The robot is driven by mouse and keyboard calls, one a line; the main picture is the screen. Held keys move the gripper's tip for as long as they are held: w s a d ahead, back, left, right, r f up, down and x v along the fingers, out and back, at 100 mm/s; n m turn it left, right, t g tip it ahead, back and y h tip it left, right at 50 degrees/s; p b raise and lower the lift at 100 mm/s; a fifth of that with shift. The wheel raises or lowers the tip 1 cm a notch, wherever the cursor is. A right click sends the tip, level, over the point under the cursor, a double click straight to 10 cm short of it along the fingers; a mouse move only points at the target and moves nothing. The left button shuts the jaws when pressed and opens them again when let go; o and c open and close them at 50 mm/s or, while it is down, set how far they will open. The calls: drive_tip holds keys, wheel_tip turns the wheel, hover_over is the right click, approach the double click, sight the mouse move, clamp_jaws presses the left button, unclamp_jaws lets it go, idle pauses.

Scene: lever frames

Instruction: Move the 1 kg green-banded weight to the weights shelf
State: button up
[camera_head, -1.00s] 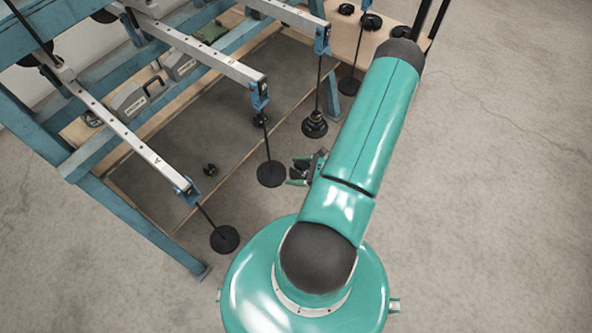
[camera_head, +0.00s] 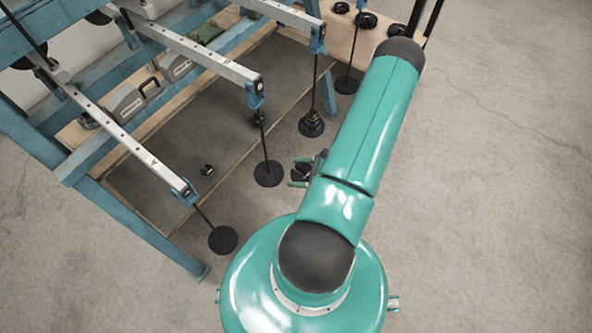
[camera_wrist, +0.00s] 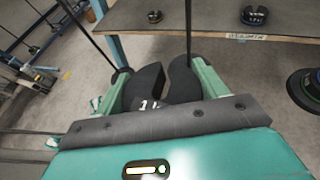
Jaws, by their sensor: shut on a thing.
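My gripper (camera_wrist: 165,85) is shut on a black weight (camera_wrist: 150,105) marked with a white "1". In the head view my gripper (camera_head: 301,173) shows at the left of my arm, beside a hanging black disc (camera_head: 268,173). The weights shelf (camera_wrist: 215,27) is a board across the top of the wrist view, beyond the gripper, with black weights on it.
Blue lever frames with pale beams (camera_head: 205,55) fill the left. Rods with black discs hang from them, one bearing a stack (camera_head: 312,123). Thin rods pass close to my gripper in the wrist view. A banded stack (camera_wrist: 307,88) is at its right edge. Floor at right is clear.

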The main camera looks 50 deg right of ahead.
drive_tip(key=shift+s+d, duration=0.1)
drive_tip(key=shift+s, duration=2.65)
